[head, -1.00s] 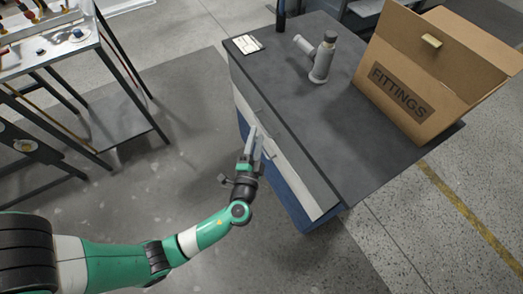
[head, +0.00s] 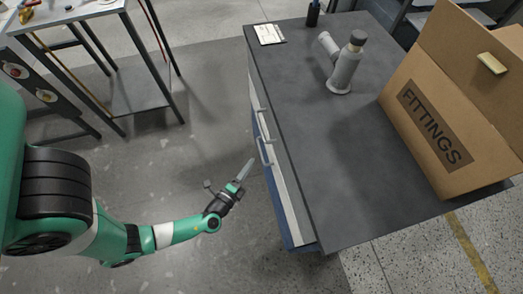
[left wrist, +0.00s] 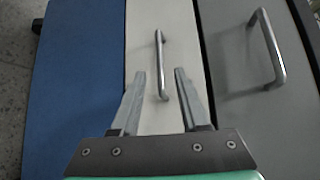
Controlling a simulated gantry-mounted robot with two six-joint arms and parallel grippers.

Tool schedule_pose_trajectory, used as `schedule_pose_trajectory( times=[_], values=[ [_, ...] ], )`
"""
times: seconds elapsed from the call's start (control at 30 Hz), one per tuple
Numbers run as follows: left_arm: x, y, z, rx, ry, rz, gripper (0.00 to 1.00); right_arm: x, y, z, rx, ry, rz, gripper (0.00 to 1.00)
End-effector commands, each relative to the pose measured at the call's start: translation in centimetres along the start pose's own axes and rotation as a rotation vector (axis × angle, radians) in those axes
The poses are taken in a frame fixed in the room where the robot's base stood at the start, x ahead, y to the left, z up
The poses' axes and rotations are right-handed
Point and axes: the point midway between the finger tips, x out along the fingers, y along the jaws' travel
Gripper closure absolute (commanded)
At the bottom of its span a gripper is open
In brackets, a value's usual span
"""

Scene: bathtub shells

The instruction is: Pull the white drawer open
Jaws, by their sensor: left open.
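The white drawer (head: 291,207) is in the front of the dark-topped cabinet and looks closed. In the left wrist view its white front (left wrist: 143,35) lies between a blue front and a grey front. Its metal bar handle (left wrist: 159,50) runs lengthwise in the picture, between the lines of my two fingers. My left gripper (head: 246,168) is open and empty, left of the cabinet front, with floor showing around it in the head view. The wrist view shows its fingertips (left wrist: 160,72) on either side of the handle; their distance from it is hard to judge. My right gripper is not in view.
The grey front (left wrist: 235,60) beside the white one has its own protruding handle (left wrist: 275,50). On the cabinet top stand a grey pipe fitting (head: 346,68), a FITTINGS box (head: 440,120) and a paper (head: 269,33).

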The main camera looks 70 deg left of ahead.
Motion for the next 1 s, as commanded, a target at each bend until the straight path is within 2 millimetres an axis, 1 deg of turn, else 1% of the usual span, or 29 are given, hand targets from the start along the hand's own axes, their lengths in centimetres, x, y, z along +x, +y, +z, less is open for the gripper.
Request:
schedule_pose_trajectory(
  times=[0.03, 0.1, 0.2, 0.33, 0.4, 0.5, 0.77, 0.8, 0.87, 1.0],
  values=[
    [1.2, 0.3, 0.2, -0.003, -0.010, -0.002, 0.55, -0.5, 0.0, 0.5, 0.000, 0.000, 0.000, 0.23],
    [3.0, 0.3, 0.2, -0.003, -0.010, -0.003, 0.55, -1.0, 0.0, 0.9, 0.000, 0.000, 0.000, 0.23],
    [5.3, 0.3, 0.1, -0.002, -0.007, -0.003, 0.55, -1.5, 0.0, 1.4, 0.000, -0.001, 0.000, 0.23],
    [7.6, 0.2, 0.1, -0.001, -0.003, -0.002, 0.55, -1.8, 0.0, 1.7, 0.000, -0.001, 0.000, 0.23],
    [8.4, 0.1, 0.1, -0.001, -0.002, -0.001, 0.55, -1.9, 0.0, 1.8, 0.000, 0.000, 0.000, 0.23],
    [8.9, 0.1, 0.1, 0.000, -0.001, 0.000, 0.55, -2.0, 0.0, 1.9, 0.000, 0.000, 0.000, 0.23],
    [9.1, 0.0, 0.0, 0.000, 0.001, 0.000, 0.55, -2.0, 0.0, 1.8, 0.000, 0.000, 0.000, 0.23],
    [9.1, 0.0, 0.0, 0.000, 0.001, 0.000, 0.62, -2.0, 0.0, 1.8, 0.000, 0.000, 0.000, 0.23],
    [9.0, 0.0, 0.0, 0.000, 0.001, 0.000, 0.73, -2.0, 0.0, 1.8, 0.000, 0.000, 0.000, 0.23],
    [9.0, 0.0, 0.0, 0.000, 0.000, 0.000, 0.98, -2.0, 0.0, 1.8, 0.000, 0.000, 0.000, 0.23]
  ],
)
